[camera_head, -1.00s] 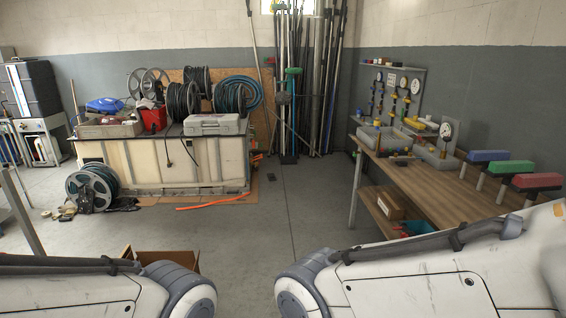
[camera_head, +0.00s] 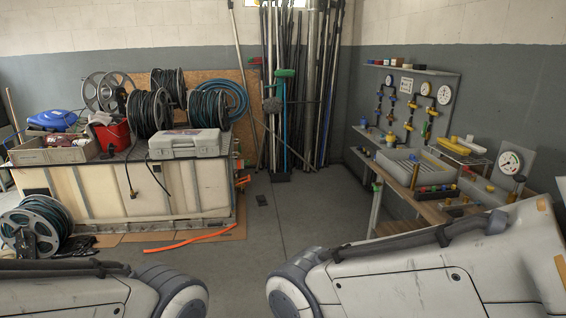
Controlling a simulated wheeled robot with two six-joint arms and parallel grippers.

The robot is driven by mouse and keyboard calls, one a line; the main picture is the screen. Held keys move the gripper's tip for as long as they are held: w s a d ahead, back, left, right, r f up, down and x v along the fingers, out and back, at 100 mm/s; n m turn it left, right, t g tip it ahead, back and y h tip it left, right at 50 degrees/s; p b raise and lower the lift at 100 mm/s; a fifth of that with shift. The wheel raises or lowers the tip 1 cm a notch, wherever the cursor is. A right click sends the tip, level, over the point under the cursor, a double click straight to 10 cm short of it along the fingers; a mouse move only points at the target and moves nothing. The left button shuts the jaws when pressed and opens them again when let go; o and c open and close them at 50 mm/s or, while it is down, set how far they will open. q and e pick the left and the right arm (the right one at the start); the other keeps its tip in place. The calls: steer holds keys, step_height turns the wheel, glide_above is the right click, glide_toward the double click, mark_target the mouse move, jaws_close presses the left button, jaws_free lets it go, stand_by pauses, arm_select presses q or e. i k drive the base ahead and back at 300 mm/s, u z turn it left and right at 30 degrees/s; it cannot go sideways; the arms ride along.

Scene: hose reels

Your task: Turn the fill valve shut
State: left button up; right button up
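A wall panel (camera_head: 416,112) with several pipes, coloured valves and round gauges stands behind the workbench (camera_head: 430,213) at the right. I cannot tell which valve is the fill valve, or whether it is open or shut. A separate gauge (camera_head: 510,160) stands on the bench at the right, with a yellow-topped fitting (camera_head: 519,180) in front of it. My two white arms show along the bottom edge, apart from the bench things. Neither of my grippers is in view.
A pale cabinet (camera_head: 100,193) at the left carries hose reels (camera_head: 149,111), a grey case (camera_head: 184,143) and a red bin (camera_head: 112,133). An orange strip (camera_head: 188,240) lies on the floor. Poles and brooms lean at the back.

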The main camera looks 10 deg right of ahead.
mark_target(426, 124)
steer(key=z, duration=0.3)
steer(key=i, duration=1.95)
steer(key=z, duration=0.95)
steer(key=i, duration=1.5)
steer(key=z, duration=0.3)
steer(key=k, duration=1.3)
steer(key=u, duration=0.8)
steer(key=i, duration=1.05)
steer(key=u, duration=0.85)
steer(key=i, duration=1.75)
steer(key=z, duration=0.45)
steer(key=i, duration=0.85)
steer(key=z, duration=1.45)
steer(key=i, duration=0.7)
steer(key=z, duration=0.75)
